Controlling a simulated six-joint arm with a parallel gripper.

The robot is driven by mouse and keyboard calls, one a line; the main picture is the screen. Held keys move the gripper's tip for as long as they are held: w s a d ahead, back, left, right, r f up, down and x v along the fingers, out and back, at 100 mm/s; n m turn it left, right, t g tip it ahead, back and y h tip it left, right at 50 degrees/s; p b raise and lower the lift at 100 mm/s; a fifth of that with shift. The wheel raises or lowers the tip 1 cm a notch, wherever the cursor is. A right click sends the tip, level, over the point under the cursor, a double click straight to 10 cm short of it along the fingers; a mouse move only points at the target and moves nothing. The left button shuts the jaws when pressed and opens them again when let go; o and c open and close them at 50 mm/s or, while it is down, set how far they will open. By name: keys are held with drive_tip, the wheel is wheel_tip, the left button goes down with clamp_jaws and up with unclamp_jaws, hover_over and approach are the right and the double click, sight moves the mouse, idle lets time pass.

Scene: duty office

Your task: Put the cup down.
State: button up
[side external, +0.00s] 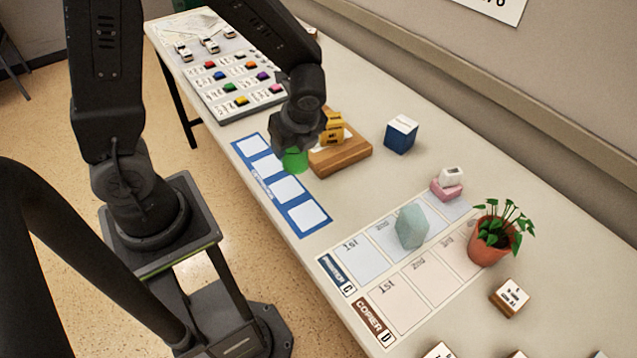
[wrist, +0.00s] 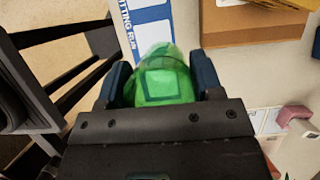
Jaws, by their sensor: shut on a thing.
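In the wrist view the green cup (wrist: 165,85) sits between the two dark blue fingers of my gripper (wrist: 161,80). Most of the cup is hidden by my gripper in the side view. I cannot tell whether its bottom touches the table.
A yellow piece (side external: 334,125) is on the wooden block. A blue box (side external: 401,134), a teal block (side external: 411,227), a pink block (side external: 447,188) and a potted plant (side external: 490,240) stand to the right. A board with colored blocks (side external: 226,106) lies behind left.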

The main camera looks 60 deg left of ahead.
drive_tip(key=shift+w+d+f, duration=0.4)
drive_tip(key=shift+d+f, duration=0.55)
drive_tip(key=shift+f, duration=0.35)
drive_tip(key=shift+w+d+f, duration=0.4)
drive_tip(key=shift+d+f, duration=0.6)
drive_tip(key=shift+f, duration=0.3)
drive_tip(key=shift+w+d+f, duration=0.4)
drive_tip(key=shift+d+f, duration=0.55)
drive_tip(key=shift+f, duration=0.35)
drive_tip(key=shift+f, duration=0.2)
drive_tip(key=o, duration=0.9)
drive_tip(key=shift+r, duration=0.1)
